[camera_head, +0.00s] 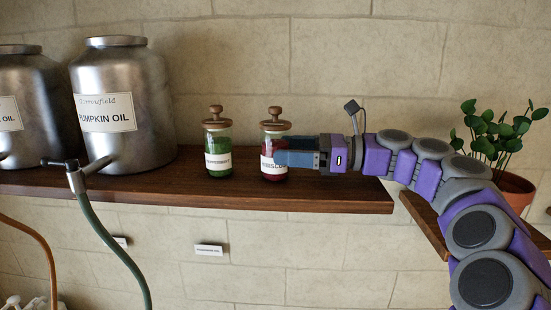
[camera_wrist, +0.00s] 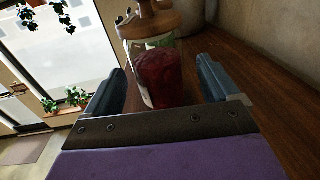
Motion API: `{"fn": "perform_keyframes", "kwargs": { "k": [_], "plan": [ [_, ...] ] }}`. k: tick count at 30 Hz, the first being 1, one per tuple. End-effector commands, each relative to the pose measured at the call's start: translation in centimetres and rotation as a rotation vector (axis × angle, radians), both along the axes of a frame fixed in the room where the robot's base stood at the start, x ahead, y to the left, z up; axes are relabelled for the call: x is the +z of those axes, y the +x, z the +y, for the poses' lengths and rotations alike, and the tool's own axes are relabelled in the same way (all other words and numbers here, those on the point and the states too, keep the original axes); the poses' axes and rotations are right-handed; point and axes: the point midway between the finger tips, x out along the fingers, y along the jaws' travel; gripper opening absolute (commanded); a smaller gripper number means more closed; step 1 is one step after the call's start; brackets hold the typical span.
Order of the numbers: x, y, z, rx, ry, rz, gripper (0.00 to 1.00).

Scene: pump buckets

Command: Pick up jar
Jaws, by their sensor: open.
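A glass jar with dark red contents, a white label and a brown knobbed lid (camera_head: 274,147) stands upright on the wooden shelf. A similar jar with green contents (camera_head: 218,145) stands to its left, a little apart. My gripper (camera_head: 283,151) reaches in from the right at the red jar's height. In the wrist view, the red jar (camera_wrist: 160,72) stands between the two blue-grey fingers of my gripper (camera_wrist: 166,88), which are open with gaps visible on both sides. The jar's base is hidden behind the gripper's palm there.
The dark wooden shelf (camera_head: 330,194) runs along a tiled wall. Large metal oil containers (camera_head: 125,110) with a tap and hose (camera_head: 105,235) stand at the left. A potted plant (camera_head: 513,185) is at the right. Open space lies in front of the shelf.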

Motion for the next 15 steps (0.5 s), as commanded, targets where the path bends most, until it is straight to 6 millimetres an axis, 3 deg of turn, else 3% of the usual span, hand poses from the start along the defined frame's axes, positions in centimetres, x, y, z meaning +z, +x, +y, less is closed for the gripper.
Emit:
{"fn": "perform_keyframes", "kwargs": {
  "k": [10, 15],
  "plan": [
    [0.2, 0.2, 4.3, 0.005, -0.002, 0.002, 0.89],
    [0.2, 0.4, 5.2, 0.001, -0.002, 0.001, 0.89]
  ]
}}
